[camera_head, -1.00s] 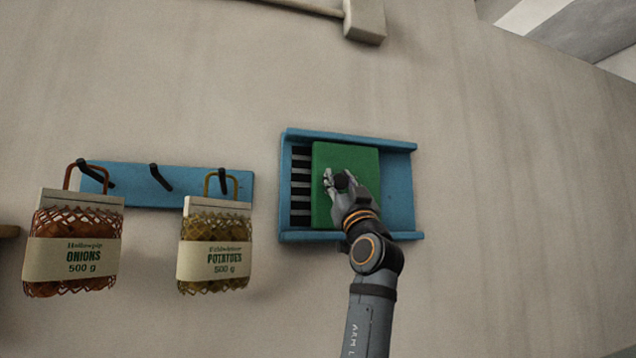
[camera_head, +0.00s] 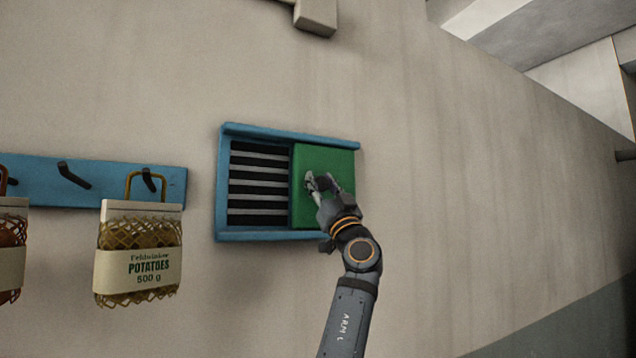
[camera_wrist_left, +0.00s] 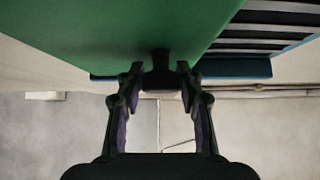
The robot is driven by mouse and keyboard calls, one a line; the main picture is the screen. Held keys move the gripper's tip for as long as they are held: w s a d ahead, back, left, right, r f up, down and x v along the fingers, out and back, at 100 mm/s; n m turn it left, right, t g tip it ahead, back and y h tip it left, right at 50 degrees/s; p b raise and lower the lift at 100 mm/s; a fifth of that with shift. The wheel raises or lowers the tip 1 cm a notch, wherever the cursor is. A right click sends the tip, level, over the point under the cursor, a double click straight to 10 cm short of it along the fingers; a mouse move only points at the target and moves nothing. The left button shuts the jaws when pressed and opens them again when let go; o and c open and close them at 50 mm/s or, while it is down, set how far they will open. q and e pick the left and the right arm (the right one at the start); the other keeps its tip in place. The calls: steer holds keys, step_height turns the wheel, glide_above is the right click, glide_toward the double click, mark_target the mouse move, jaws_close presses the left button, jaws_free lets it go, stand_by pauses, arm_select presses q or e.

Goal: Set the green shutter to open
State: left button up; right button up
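The green shutter (camera_head: 335,162) sits at the right end of its blue wall frame (camera_head: 262,236). Dark openings with pale slats (camera_head: 258,183) show bare in the left half of the frame. My left gripper (camera_head: 319,184) is at the shutter's front face. The green panel (camera_wrist_left: 110,30) fills the upper left there. My right gripper is in neither view.
A blue hook rail (camera_head: 105,180) hangs to the left, with a net sack of potatoes (camera_head: 138,262) on a hook and part of another sack (camera_head: 10,255) at the picture edge. A pale block (camera_head: 315,15) is above the frame. The wall to the right is clear.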

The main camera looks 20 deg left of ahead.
arm_select(q)
steer(key=shift+o, duration=1.2)
steer(key=shift+d, duration=0.15)
steer(key=shift+o, duration=0.4)
steer(key=shift+w+d, duration=0.15)
steer(key=shift+w, duration=0.05)
steer(key=shift+s, duration=0.1)
steer(key=v, duration=1.2)
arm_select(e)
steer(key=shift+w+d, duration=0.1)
arm_select(q)
steer(key=shift+f, duration=0.15)
